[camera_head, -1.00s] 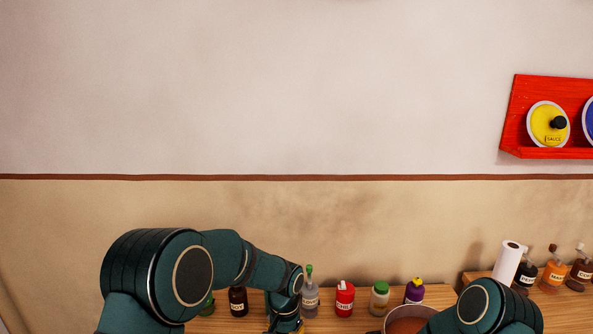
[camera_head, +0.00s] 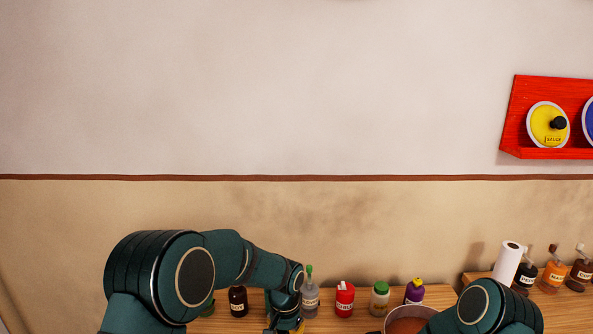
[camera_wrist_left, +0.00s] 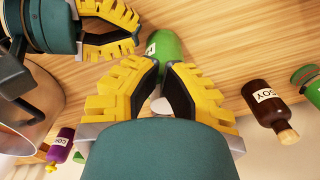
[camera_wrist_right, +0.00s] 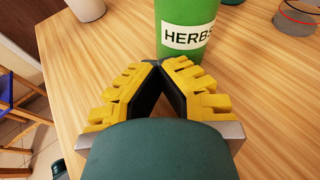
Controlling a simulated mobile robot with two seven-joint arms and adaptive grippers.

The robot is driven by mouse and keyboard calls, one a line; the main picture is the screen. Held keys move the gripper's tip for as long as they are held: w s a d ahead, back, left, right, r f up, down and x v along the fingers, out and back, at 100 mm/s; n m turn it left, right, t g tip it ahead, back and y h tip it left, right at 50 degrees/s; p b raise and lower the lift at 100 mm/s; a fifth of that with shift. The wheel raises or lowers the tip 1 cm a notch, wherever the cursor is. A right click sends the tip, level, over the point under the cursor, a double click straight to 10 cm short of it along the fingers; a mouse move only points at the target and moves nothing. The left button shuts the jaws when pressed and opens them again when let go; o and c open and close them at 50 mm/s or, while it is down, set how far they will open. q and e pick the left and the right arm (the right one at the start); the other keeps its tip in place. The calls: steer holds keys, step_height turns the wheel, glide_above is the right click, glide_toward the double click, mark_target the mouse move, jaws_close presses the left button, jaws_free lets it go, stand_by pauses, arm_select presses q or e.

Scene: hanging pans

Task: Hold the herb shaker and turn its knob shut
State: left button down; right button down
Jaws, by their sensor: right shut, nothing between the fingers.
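The green herb shaker (camera_wrist_right: 182,12) stands upright on the table in the right wrist view, its label facing me and its top cut off. It also shows in the left wrist view (camera_wrist_left: 170,46), just past my left fingertips. My left gripper (camera_wrist_left: 165,66) has a small gap between its fingertips, with green and a white part (camera_wrist_left: 160,104) in it. Whether it grips the shaker's top is unclear. My right gripper (camera_wrist_right: 158,64) is shut and empty, in front of the shaker's label. Its fingers also show in the left wrist view (camera_wrist_left: 132,40). The knob is not clearly visible.
A soy bottle (camera_wrist_left: 271,112) and a green container (camera_wrist_left: 307,78) stand to the right in the left wrist view. A pot (camera_head: 410,320), a red chili bottle (camera_head: 344,299) and several other bottles stand along the wall. Bare wood (camera_wrist_right: 95,60) lies left of my right gripper.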

arm_select(q)
steer(key=shift+w+a, duration=0.4)
steer(key=shift+a, duration=0.3)
stand_by(0.4)
steer(key=shift+a, duration=0.1)
step_height(320, 180, up, 6)
steer(key=shift+s+a, duration=0.25)
stand_by(0.7)
step_height(320, 180, down, 6)
steer(key=s+d, duration=0.1)
steer(key=shift+s+d, duration=0.35)
steer(key=shift+d, duration=0.05)
stand_by(0.5)
